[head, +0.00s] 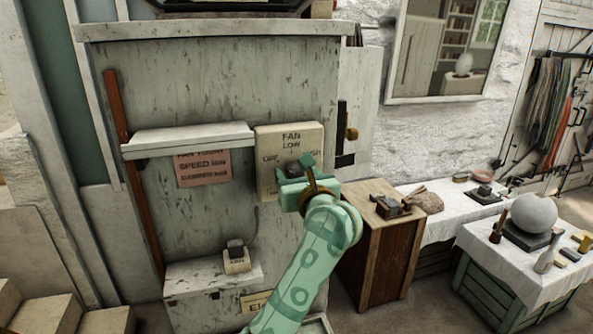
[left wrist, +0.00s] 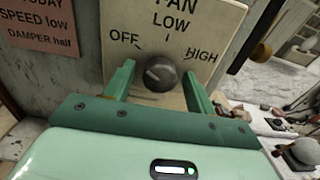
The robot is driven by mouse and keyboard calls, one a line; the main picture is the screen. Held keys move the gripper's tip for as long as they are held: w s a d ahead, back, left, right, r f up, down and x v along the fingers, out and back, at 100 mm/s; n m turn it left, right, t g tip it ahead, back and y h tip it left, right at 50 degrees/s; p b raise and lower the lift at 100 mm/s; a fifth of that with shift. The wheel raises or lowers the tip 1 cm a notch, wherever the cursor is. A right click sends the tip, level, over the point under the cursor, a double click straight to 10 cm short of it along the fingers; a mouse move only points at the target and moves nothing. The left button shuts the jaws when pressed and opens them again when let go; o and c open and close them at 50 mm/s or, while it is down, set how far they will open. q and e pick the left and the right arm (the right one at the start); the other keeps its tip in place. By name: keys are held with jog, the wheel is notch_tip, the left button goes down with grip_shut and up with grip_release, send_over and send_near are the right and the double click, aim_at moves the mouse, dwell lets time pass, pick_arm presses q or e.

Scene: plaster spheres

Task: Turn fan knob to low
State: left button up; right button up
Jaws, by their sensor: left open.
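The cream fan panel (head: 270,145) is mounted on the grey wall, marked OFF at left, LOW at top and HIGH at right. Its round dark knob (left wrist: 160,74) shows clearly in the left wrist view, and its pale pointer mark appears to face left toward OFF. My left gripper (head: 293,167) is in front of the panel in the head view, largely hiding the knob. In the left wrist view its green fingers (left wrist: 158,72) are open, one on each side of the knob, with visible gaps. Whether the fingertips touch the panel is unclear. My right gripper is out of view.
A white shelf (head: 188,139) juts out left of the panel, above a pink note (head: 203,168) mentioning speed low. A dark latch with a brass knob (head: 351,134) is to the right. A wooden cabinet (head: 380,245) stands lower right, beside white-covered tables.

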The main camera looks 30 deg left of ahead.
pick_arm(q)
jog(key=shift+s+d+r, duration=0.1)
jog(key=c, duration=1)
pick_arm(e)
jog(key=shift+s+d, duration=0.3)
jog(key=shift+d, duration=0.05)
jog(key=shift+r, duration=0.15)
pick_arm(q)
jog(key=shift+r+m+p, duration=0.15)
jog(key=shift+m+p, duration=0.55)
jog(key=shift+p, duration=0.3)
jog(key=m+p, duration=0.8)
jog(key=p, duration=0.2)
jog(key=shift+s, duration=0.1)
jog(key=shift+m+p, duration=1.2)
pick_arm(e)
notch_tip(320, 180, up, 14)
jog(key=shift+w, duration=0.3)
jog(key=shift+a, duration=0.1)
